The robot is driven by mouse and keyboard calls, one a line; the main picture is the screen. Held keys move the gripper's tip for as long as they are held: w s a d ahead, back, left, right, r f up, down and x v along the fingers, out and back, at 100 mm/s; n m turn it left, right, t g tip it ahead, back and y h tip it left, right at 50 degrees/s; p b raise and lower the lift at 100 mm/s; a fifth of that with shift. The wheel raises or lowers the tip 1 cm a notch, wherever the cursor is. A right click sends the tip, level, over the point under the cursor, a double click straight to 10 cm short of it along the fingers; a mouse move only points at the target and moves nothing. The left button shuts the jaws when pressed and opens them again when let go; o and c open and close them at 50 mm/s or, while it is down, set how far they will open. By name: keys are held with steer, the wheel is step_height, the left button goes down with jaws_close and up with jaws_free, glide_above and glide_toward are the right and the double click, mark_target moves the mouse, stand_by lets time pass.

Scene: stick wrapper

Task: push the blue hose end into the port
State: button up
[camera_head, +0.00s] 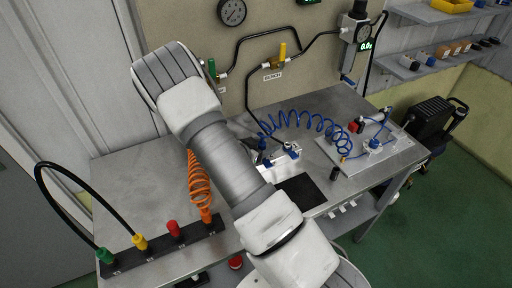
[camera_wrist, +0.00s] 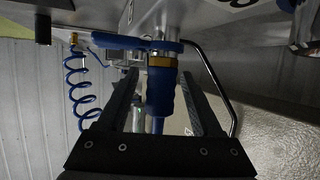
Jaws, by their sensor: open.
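The blue hose end (camera_wrist: 161,92), a blue sleeve with a brass ring, is centred in the wrist view. My gripper (camera_wrist: 159,76) is open, with one dark finger on each side of the hose end. The brass ring is close to a metal fitting with a blue bar (camera_wrist: 130,43) above it. I cannot tell whether the ring is inside the port or just in front of it. In the head view, a pale block with blue parts (camera_head: 279,158) stands beside my arm, which hides the gripper. The coiled blue hose (camera_head: 310,117) arches to the right.
The steel bench (camera_head: 130,185) has a black rail with coloured connectors (camera_head: 174,230) at the front left. An orange coiled hose (camera_head: 199,183) rises behind it. A plate with a pneumatic rig (camera_head: 372,148) is on the right. A black mat (camera_head: 302,193) lies near the front edge.

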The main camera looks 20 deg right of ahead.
steer(key=v, duration=1.7)
steer(key=shift+s, duration=0.1)
steer(key=w+a+r+n+t+y, duration=0.2)
steer(key=w+a+r+t+y, duration=0.2)
steer(key=w+a+r+y, duration=0.25)
steer(key=s+a+r+n+y, duration=0.2)
steer(key=a+r+n+y, duration=0.2)
steer(key=r+y, duration=0.5)
steer(key=s+r+n+g, duration=0.1)
steer(key=s+r+n, duration=0.5)
steer(key=s, duration=0.4)
steer(key=s+d+g+h, duration=0.1)
steer(key=s+d, duration=0.3)
steer(key=s, duration=0.3)
steer(key=s+d+r+n+g+h, duration=0.1)
steer(key=s+d+h, duration=0.1)
steer(key=s+d, duration=0.2)
steer(key=s, duration=0.3)
steer(key=shift+d+g, duration=0.3)
steer(key=shift+g, duration=0.1)
